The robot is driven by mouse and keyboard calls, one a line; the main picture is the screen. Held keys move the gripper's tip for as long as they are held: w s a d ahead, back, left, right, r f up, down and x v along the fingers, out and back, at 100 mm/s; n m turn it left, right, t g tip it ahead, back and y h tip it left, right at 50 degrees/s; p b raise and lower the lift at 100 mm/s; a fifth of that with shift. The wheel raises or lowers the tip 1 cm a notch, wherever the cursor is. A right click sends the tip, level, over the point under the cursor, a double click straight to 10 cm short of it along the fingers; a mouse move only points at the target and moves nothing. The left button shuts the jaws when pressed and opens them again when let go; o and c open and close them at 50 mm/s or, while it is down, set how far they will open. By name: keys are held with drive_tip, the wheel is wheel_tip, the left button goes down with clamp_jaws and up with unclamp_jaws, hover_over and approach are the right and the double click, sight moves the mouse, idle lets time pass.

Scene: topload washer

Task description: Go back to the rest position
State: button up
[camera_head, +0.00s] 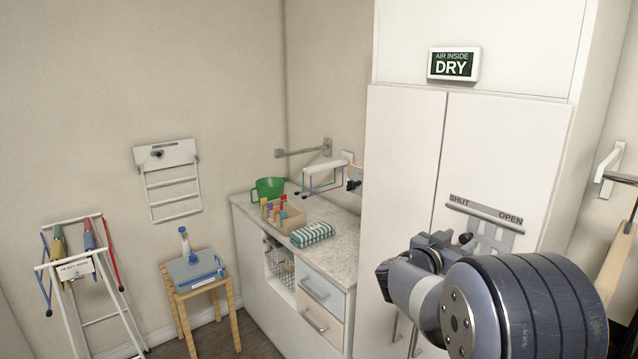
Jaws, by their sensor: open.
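My arm shows at the lower right, its thick dark grey joint and slimmer links in front of the tall white cabinet (405,150). I cannot make out my gripper's fingers; no jaw shows in this view. The arm covers the lower part of the cabinet's right door. Whether it touches the cabinet, I cannot tell. Nothing held shows.
A counter (338,262) with a green mug (269,188), a box of pegs (283,217) and a striped cloth (312,234) stands left of the cabinet. A wooden stool (200,290) and a white rack (90,290) stand farther left. A slide plate (488,228) is on the door.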

drive_tip(key=shift+w+d+f, duration=0.1)
drive_tip(key=shift+d+f, duration=0.05)
drive_tip(key=shift+d, duration=0.15)
drive_tip(key=shift+s+d+b, duration=0.25)
drive_tip(key=shift+s+b, duration=0.15)
drive_tip(key=shift+s, duration=0.1)
drive_tip(key=shift+w, duration=0.1)
drive_tip(key=shift+a+r, duration=0.1)
drive_tip(key=shift+r, duration=0.15)
